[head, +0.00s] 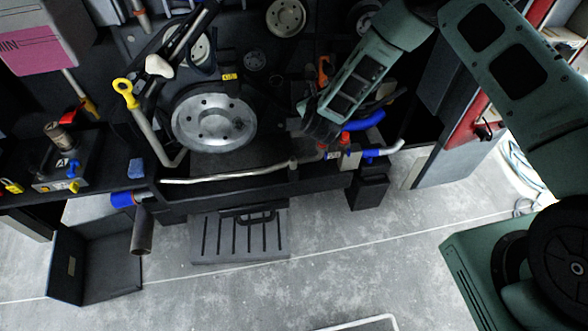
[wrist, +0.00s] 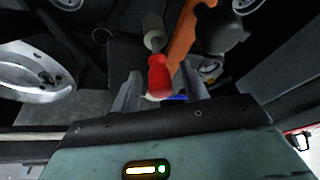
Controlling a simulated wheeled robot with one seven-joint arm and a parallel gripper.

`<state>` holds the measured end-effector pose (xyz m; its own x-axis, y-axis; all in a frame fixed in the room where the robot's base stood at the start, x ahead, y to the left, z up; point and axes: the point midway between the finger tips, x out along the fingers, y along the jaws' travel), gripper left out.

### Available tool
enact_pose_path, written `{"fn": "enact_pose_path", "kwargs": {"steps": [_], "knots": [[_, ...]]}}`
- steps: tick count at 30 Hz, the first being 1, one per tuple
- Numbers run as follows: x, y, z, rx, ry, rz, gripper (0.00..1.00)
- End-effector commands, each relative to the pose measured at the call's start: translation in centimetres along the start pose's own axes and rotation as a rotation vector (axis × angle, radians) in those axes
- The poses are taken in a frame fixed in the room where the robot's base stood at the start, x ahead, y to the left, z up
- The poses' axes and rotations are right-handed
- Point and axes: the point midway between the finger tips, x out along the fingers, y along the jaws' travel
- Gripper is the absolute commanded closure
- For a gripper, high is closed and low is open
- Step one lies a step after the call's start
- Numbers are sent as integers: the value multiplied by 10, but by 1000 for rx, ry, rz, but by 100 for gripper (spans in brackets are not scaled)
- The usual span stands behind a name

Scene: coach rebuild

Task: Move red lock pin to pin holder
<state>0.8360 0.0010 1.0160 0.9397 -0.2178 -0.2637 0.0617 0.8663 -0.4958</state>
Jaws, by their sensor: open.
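A red-handled piece (wrist: 158,76), which looks like the red lock pin, shows in the wrist view between the two fingers of my gripper (wrist: 160,90). A pale grey cylinder shows just beyond its red part. The fingers stand apart on either side of it; I cannot tell whether either touches it. In the head view my gripper (head: 318,132) is over the right part of the dark machine bay, and its fingertips are hard to make out. A grey block (head: 48,184) with blue and yellow knobs on the left ledge may be the pin holder, but I cannot be sure.
A large metal disc (head: 213,122) lies left of my gripper. Blue hoses (head: 366,121) and a pale pipe (head: 230,178) run near the bay's front edge. An orange bar (wrist: 183,38) and a dark round knob (wrist: 218,27) stand close beyond the fingers. The grey floor in front is mostly clear.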

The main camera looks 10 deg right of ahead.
Motion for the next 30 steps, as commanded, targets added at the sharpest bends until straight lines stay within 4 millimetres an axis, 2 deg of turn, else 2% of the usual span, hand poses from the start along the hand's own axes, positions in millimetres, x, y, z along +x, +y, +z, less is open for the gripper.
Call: {"fn": "enact_pose_path", "kwargs": {"steps": [5, 6, 9, 11, 17, 30], "knots": [[0, 0, 0, 0, 0, 0, 55], [0, 0, 0, 0, 0, 0, 58], [0, 0, 0, 0, 0, 0, 86], [0, 0, 0, 0, 0, 0, 100], [-2, 0, 0, -1, 0, 0, 100], [-30, -2, -10, -1, 0, 1, 100]]}}
